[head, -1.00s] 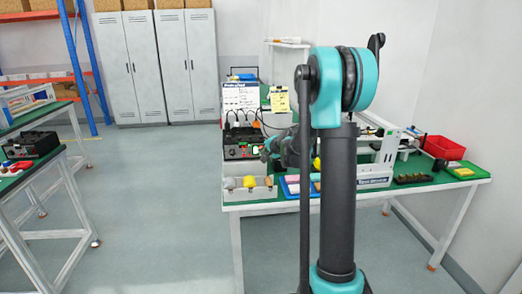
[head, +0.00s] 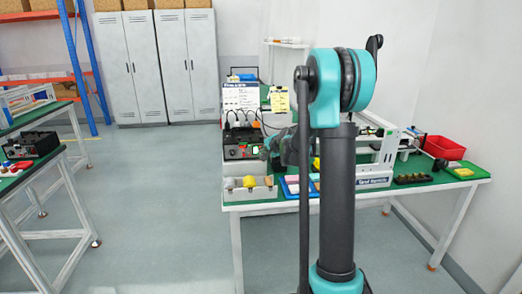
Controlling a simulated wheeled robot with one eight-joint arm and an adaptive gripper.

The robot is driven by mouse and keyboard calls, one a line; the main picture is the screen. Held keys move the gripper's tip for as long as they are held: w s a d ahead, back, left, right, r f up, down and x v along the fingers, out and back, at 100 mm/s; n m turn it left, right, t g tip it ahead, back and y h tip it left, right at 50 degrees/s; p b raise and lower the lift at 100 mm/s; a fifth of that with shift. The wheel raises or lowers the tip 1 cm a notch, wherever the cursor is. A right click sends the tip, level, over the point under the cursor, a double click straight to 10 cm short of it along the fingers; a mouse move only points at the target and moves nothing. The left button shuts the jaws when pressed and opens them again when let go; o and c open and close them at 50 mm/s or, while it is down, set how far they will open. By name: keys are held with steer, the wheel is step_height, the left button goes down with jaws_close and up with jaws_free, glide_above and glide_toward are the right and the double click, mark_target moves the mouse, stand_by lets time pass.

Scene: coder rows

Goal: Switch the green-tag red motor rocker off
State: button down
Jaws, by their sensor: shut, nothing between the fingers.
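A black control box (head: 236,152) with small red and green spots on its front stands at the left of the green-topped bench. A bright green spot (head: 256,150) shows at the box's right end. The spots are too small to tell which is the green-tag red motor rocker or how it is set. My gripper (head: 267,150) is shut and empty, just right of the box's front and pointing left at it. I cannot tell whether it touches the box. My arm hides part of the bench to its right.
A grey bin (head: 249,189) with yellow items sits in front of the box. Cables and plugs (head: 238,121) rise behind it, below a white sheet (head: 241,96). A white frame (head: 388,158) and a red bin (head: 444,148) stand farther right.

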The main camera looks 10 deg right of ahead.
stand_by(0.4)
steer(key=shift+s+f, duration=0.15)
steer(key=shift+s, duration=0.5)
steer(key=shift+s, duration=0.1)
steer(key=shift+s+f, duration=0.2)
steer(key=shift+s, duration=1)
steer(key=shift+s+f, duration=0.15)
steer(key=shift+s, duration=1.05)
steer(key=s+d+f+n+g+h, duration=0.1)
steer(key=s+f+n+g, duration=0.1)
steer(key=s, duration=1.1)
steer(key=s+d+f+n+g+h, duration=0.1)
steer(key=s+f+n, duration=0.4)
steer(key=s, duration=0.8)
steer(key=s+d+f+n+g+h, duration=0.1)
steer(key=s+f+n+g+h, duration=0.1)
steer(key=s, duration=1.1)
steer(key=shift+s+d+f+n+g, duration=0.15)
steer(key=shift+d+f+n+g, duration=0.2)
steer(key=shift+f+n+g, duration=0.45)
